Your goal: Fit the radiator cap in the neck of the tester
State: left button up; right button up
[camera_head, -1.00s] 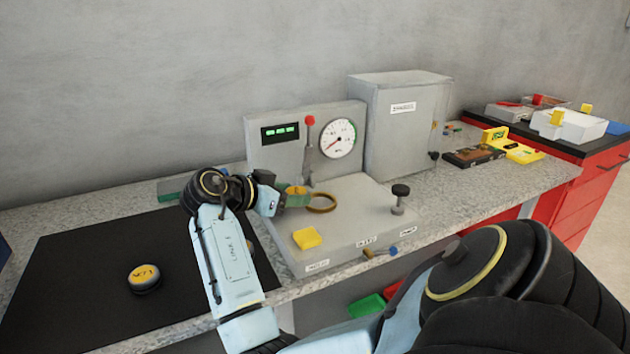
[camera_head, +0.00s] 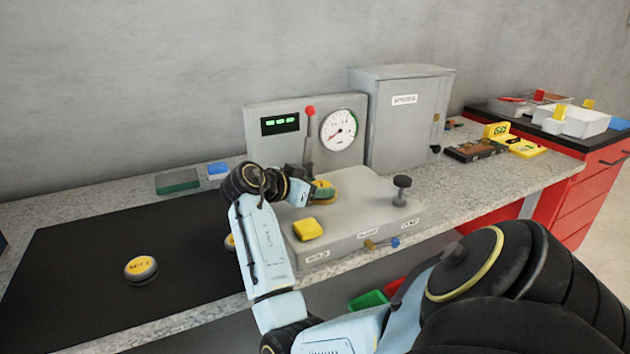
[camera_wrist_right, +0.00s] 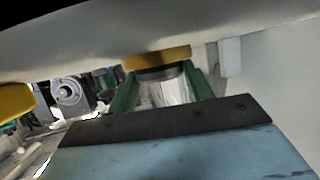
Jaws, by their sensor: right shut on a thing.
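My right gripper (camera_head: 323,192), with green fingers, is shut on a radiator cap (camera_head: 321,184) with a yellow top. It holds the cap at the brass neck (camera_head: 327,203) on the grey tester (camera_head: 373,203). In the right wrist view the cap's dark edge (camera_wrist_right: 160,74) lies between the fingers, close against the brass neck (camera_wrist_right: 157,57). I cannot tell whether it is seated or only resting there. My left gripper is out of view.
A black mat (camera_head: 75,250) holds a yellow-topped cap (camera_head: 141,269); another (camera_head: 230,243) is partly behind my arm. On the tester are a yellow block (camera_head: 308,229), a black knob (camera_head: 402,188), a red-tipped lever (camera_head: 309,135) and a gauge (camera_head: 339,130). A grey cabinet (camera_head: 405,130) stands behind right.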

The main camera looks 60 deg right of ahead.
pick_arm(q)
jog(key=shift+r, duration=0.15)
pick_arm(e)
jog(key=shift+f, duration=0.1)
jog(key=o, duration=1)
jog(key=shift+a+r, duration=0.2)
jog(key=shift+r, duration=0.05)
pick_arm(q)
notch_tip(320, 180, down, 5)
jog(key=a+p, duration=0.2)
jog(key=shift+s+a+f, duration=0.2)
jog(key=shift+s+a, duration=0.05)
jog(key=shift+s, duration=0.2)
pick_arm(e)
jog(key=v, duration=1.1)
jog(key=shift+w+a+r, duration=0.1)
jog(key=shift+a+r, duration=0.1)
